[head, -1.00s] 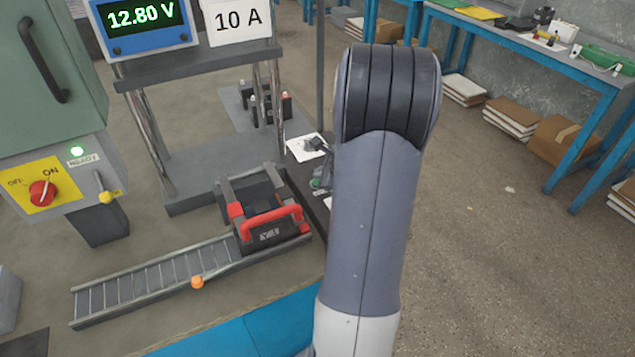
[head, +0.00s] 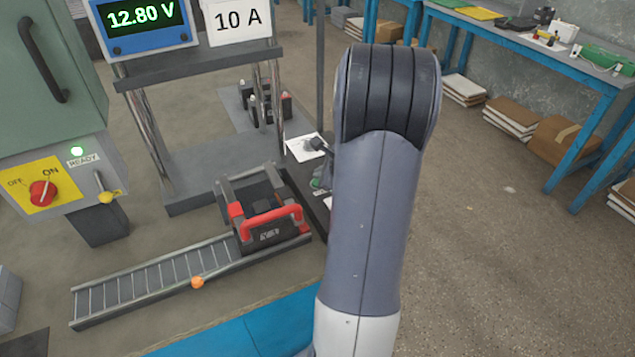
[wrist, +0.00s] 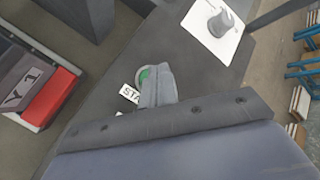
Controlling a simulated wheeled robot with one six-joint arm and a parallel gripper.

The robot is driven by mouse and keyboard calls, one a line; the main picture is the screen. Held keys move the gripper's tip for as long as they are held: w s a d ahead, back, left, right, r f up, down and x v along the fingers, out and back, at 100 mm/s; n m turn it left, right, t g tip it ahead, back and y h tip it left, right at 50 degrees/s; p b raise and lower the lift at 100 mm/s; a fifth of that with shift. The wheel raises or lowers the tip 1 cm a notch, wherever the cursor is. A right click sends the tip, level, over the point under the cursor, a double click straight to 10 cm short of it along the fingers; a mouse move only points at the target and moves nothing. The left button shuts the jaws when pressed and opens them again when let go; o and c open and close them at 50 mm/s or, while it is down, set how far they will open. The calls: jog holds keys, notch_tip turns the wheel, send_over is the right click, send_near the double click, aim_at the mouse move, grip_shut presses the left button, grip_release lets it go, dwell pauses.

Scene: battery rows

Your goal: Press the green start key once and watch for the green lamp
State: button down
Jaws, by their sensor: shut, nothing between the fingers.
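The green start key (wrist: 142,76) shows at the edge of my gripper (wrist: 157,87) in the wrist view, with a partly covered label (wrist: 129,93) reading "STA" beside it. My gripper is shut and empty, its fingertips over or at the key; I cannot tell whether they touch it. In the head view the key is hard to make out, and my arm hides part of that spot.
A black battery with a red handle (head: 272,222) sits at the end of a roller track (head: 160,285). A grey knob on a white plate (wrist: 213,31) is near the key. The meter (head: 145,20) reads 12.80 V. A blue bench (head: 560,60) stands at the right.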

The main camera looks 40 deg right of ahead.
jog(key=shift+f, duration=0.15)
jog(key=shift+f+b, duration=0.25)
jog(key=shift+b, duration=0.25)
jog(key=shift+f+b, duration=0.4)
jog(key=shift+b, duration=0.05)
dwell(0.3)
jog(key=shift+r, duration=0.15)
jog(key=shift+r+p, duration=0.65)
jog(key=shift+r, duration=0.05)
jog(key=shift+r+p, duration=2.05)
jog(key=shift+r, duration=0.4)
jog(key=shift+r, duration=0.1)
